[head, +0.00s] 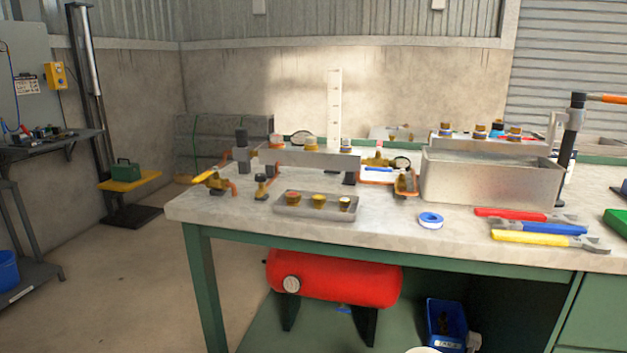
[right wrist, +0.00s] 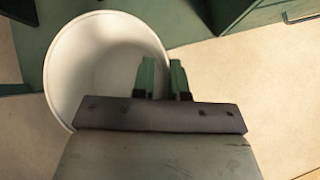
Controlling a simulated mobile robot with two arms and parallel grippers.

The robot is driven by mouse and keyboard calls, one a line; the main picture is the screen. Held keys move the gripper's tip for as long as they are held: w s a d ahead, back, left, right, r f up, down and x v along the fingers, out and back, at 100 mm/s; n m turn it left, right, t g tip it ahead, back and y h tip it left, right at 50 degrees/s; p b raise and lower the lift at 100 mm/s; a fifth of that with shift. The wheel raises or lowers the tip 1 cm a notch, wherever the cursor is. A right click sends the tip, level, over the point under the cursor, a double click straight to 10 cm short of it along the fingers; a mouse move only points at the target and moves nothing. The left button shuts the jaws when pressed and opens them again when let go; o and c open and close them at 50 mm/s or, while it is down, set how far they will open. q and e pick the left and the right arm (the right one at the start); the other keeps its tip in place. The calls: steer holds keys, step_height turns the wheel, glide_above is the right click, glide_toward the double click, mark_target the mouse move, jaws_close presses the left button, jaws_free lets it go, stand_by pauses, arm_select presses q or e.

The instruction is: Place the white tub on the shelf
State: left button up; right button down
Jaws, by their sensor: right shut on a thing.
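The white tub (right wrist: 85,65) is round and open, and seems empty where I see inside it in the right wrist view. My right gripper (right wrist: 163,78) is shut on the tub's right-hand rim, one finger inside and one outside. In the head view only a sliver of a white rim (head: 422,350) shows at the bottom edge, in front of the bench. A green lower shelf (head: 262,326) lies under the workbench. My left gripper is in neither view.
A red tank (head: 335,280) on dark feet and a blue bin (head: 446,322) stand on the lower shelf. The workbench top (head: 370,230) holds fittings, a metal box (head: 485,180) and pliers. Green shelf floor shows between tank and bin.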

steer(key=a+r+n+y, duration=0.15)
steer(key=a+r, duration=0.25)
steer(key=r, duration=0.7)
steer(key=a+r+n+y, duration=0.15)
steer(key=a+r, duration=0.35)
steer(key=r, duration=0.5)
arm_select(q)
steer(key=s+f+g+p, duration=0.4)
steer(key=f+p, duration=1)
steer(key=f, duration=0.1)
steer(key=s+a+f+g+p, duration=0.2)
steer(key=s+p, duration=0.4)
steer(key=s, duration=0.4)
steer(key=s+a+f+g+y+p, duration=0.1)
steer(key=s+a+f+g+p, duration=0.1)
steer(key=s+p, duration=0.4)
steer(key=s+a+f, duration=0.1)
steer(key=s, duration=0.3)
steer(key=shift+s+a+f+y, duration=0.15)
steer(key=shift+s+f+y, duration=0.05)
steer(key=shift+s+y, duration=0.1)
arm_select(e)
steer(key=s+a+r+n, duration=0.1)
steer(key=s+r, duration=0.4)
steer(key=r, duration=0.5)
steer(key=s+r, duration=0.5)
steer(key=r, duration=0.5)
steer(key=shift+a+n+t+y, duration=0.3)
steer(key=shift+a+n+y, duration=0.1)
